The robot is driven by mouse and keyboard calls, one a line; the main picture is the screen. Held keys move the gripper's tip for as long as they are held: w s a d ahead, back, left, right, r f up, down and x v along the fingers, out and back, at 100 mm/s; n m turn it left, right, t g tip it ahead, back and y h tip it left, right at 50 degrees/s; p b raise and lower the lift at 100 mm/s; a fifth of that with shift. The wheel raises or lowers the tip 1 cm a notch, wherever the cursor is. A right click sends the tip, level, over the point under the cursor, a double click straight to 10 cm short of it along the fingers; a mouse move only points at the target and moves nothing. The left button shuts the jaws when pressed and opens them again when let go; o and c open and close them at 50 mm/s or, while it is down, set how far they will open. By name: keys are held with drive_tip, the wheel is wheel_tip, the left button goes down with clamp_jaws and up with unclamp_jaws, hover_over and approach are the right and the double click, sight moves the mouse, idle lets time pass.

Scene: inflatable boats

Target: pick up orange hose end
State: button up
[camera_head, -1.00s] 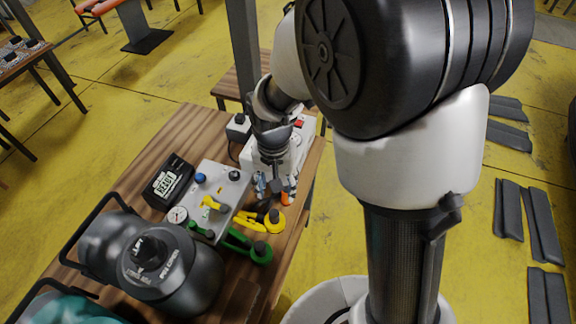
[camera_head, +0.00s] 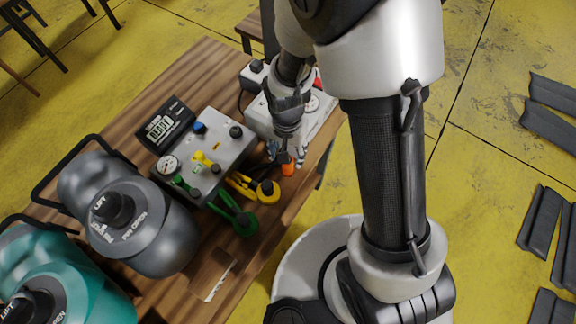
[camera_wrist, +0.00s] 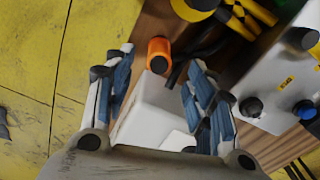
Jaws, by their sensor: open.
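The orange hose end (camera_wrist: 159,51) is a short orange cylinder with a dark end, low over the wooden table. In the wrist view it lies beyond and between my fingertips, nearer the left finger. My gripper (camera_wrist: 155,85) is open with blue-padded fingers, and nothing is held between them. In the head view the orange hose end (camera_head: 288,169) shows just below my gripper (camera_head: 287,155), near the table's right edge. I cannot tell from the views whether a finger touches it.
A grey control box (camera_head: 223,137) with knobs stands left of my gripper. Yellow (camera_head: 266,188) and green (camera_head: 244,223) hose ends lie in front. A white box (camera_head: 315,113) stands behind. Grey (camera_head: 150,255) and teal (camera_head: 95,290) tanks fill the table's near left.

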sight(288, 166)
drive_tip(key=f+b, duration=0.1)
drive_tip(key=f, duration=0.1)
drive_tip(key=f+b, duration=0.1)
drive_tip(key=f, duration=0.5)
drive_tip(key=shift+w+d+f+b, duration=0.1)
drive_tip(key=shift+w+f+b, duration=0.15)
drive_tip(key=shift+b, duration=0.15)
drive_tip(key=shift+r, duration=0.1)
drive_tip(key=shift+c, duration=0.3)
drive_tip(key=c, duration=1.1)
